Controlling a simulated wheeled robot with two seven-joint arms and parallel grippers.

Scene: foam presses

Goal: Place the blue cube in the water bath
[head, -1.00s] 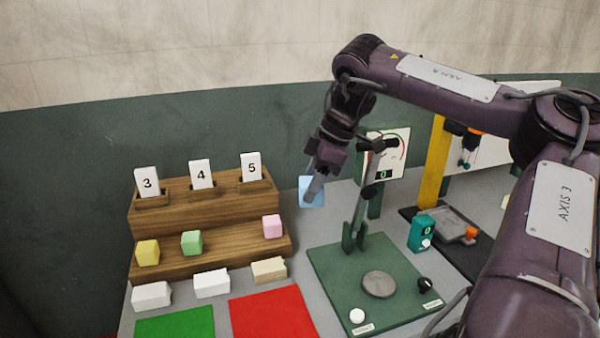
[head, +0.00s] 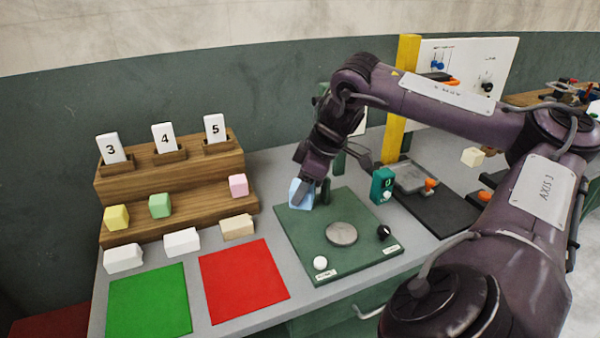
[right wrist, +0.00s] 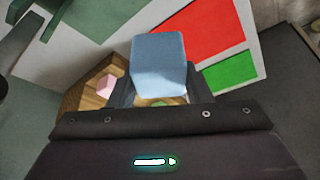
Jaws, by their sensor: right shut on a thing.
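The light blue cube (head: 301,193) is held between the fingers of my right gripper (head: 308,192), over the back left part of the green press base. In the right wrist view the blue cube (right wrist: 159,66) fills the space between the fingers of my right gripper (right wrist: 160,92). The gripper is shut on it. I cannot tell how high the cube is above the green base. I do not make out a water bath for certain in these views. My left gripper is not in view.
The green base (head: 300,235) has a round grey plate (head: 341,233) and knobs. A wooden stepped rack (head: 180,190) holds yellow, green and pink cubes and numbered cards. Green (head: 150,300) and red (head: 245,280) mats lie in front. A yellow post (head: 401,95) stands behind.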

